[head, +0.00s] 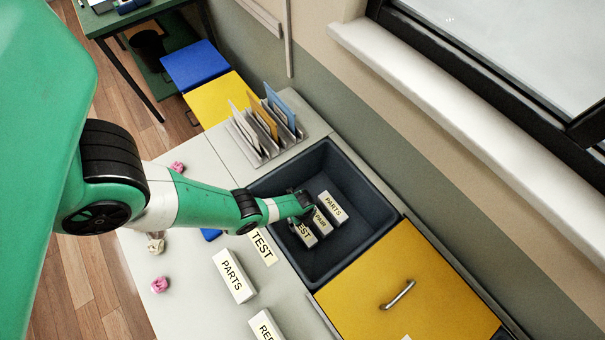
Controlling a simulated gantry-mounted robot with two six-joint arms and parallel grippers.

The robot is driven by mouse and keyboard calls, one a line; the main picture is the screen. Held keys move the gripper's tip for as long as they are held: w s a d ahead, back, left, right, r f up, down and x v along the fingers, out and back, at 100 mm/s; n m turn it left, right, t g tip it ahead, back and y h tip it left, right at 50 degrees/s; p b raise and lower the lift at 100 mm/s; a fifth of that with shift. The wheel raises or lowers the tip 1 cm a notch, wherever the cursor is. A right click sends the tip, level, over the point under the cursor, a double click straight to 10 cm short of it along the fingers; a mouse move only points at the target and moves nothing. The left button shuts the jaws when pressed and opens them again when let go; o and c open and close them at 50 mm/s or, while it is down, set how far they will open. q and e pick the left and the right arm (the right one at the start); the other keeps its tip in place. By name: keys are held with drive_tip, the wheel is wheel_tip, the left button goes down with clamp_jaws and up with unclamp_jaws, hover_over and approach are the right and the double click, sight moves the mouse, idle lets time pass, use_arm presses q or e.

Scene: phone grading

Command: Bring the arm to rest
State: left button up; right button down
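My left arm reaches in from the left, and its gripper (302,203) is over the dark bin (352,183). The fingers are small and dark against the bin, so I cannot tell whether they are open or shut. White blocks lie in the bin close to the gripper: one marked PARTS (333,208), one whose lettering is partly hidden (320,221), and one ending in EST (306,235). I cannot tell whether the gripper touches any of them. My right gripper is not in view.
Signs marked TEST (262,247), PARTS (233,276) and a cut-off RE (267,326) stand on the pale table. A rack (262,152) of upright coloured pieces is behind the bin. A yellow panel with a handle (398,294) is at right. Pink crumpled bits (160,285) lie at left.

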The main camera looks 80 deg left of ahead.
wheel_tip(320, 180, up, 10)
drive_tip(key=p, duration=0.9)
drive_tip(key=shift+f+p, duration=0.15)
drive_tip(key=shift+p, duration=0.2)
